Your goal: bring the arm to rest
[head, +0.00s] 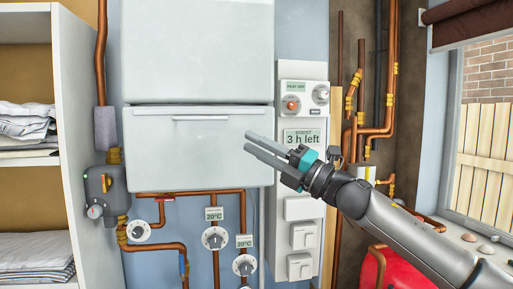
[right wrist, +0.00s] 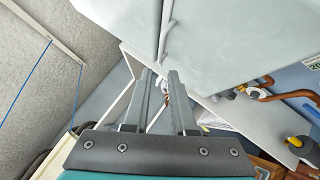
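My right arm (head: 410,230) reaches in from the lower right in the head view. Its gripper (head: 248,143) points left and slightly up, in front of the pale grey boiler casing (head: 200,150) and left of the white control panel (head: 305,115). The panel's display (head: 303,137) reads "3 h left". In the right wrist view the two fingers (right wrist: 160,80) stand apart with nothing between them. I cannot tell the exact distance from the fingers to the casing. My left gripper is not in view.
Copper pipes with dials (head: 214,238) run below the casing. More pipes (head: 375,130) rise behind my arm. A red tank (head: 397,268) is at the lower right. White shelves with folded linen (head: 35,262) stand left; a window (head: 487,130) is right.

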